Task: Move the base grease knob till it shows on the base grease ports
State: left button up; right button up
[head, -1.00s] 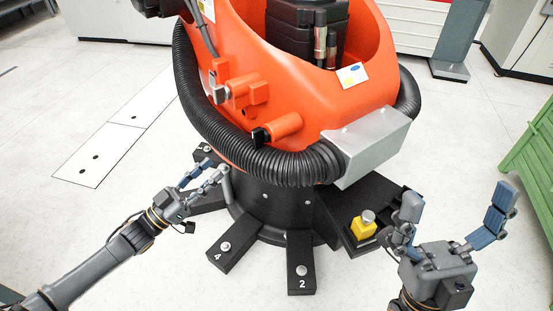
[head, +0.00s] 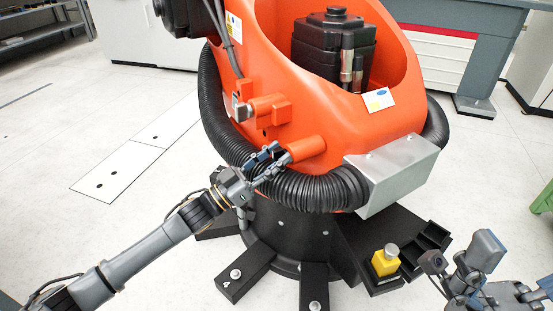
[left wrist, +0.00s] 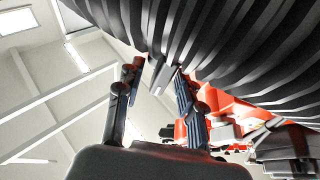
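An orange robot with a black ribbed hose (head: 300,190) stands on a black round base (head: 285,230). An orange cylinder (head: 306,147) sticks out above the hose; its dark end is at or behind my left fingertips. I cannot tell for sure which part is the base grease knob or the base grease ports. My left gripper (head: 274,161) is beside that end, over the hose, with fingers apart. In the left wrist view its fingers (left wrist: 157,82) are spread below the hose, a small grey piece between them. My right gripper (head: 460,258) is open, lower right, partly cut off.
Black base feet (head: 245,270) spread out in front. A grey metal box (head: 397,172) closes the hose. White floor lies left.

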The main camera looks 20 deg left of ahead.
pick_arm(q)
jog(key=shift+w+d+r, duration=0.15)
jog(key=shift+w+d, duration=0.05)
jog(key=shift+w, duration=0.05)
grip_shut()
jog(key=shift+m, duration=0.3)
